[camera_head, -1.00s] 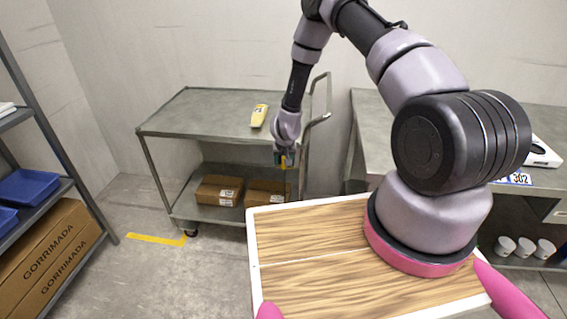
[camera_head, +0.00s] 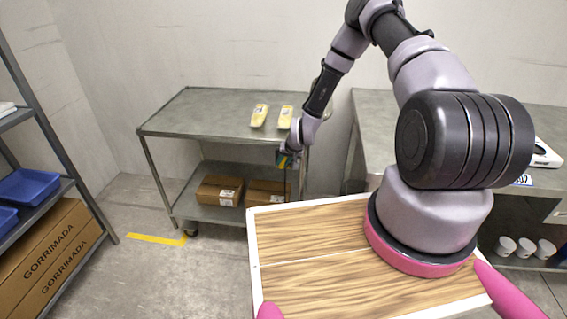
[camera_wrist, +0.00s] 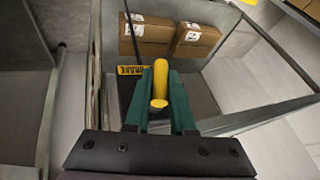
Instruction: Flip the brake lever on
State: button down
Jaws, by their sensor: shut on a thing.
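The brake lever (camera_wrist: 159,82) is a yellow rod. In the wrist view it stands between the green fingers of my gripper (camera_wrist: 161,92), which are shut on it. A yellow label reading BRAKE (camera_wrist: 133,70) is just left of the fingers, partly covered. In the head view my gripper (camera_head: 286,159) is at the right end of the grey two-shelf cart (camera_head: 180,108), below its top edge. The lever is too small there to tell its exact angle.
Two yellow packs (camera_head: 259,116) (camera_head: 286,117) lie on the cart's top. Two cardboard boxes (camera_head: 219,191) (camera_head: 262,194) sit on its lower shelf. A grey table (camera_head: 372,120) stands close on the right. A shelf rack (camera_head: 85,205) is at the left.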

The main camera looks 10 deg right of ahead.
jog(key=shift+a+m+t+y, duration=0.1)
jog(key=shift+m+t+y, duration=0.35)
jog(key=shift+y, duration=0.95)
jog(key=shift+r, duration=0.1)
jog(key=c, duration=0.8)
grip_release()
jog(key=shift+o, duration=0.2)
jog(key=v, duration=1)
jog(key=shift+s+d, duration=0.3)
jog(key=shift+r, duration=0.15)
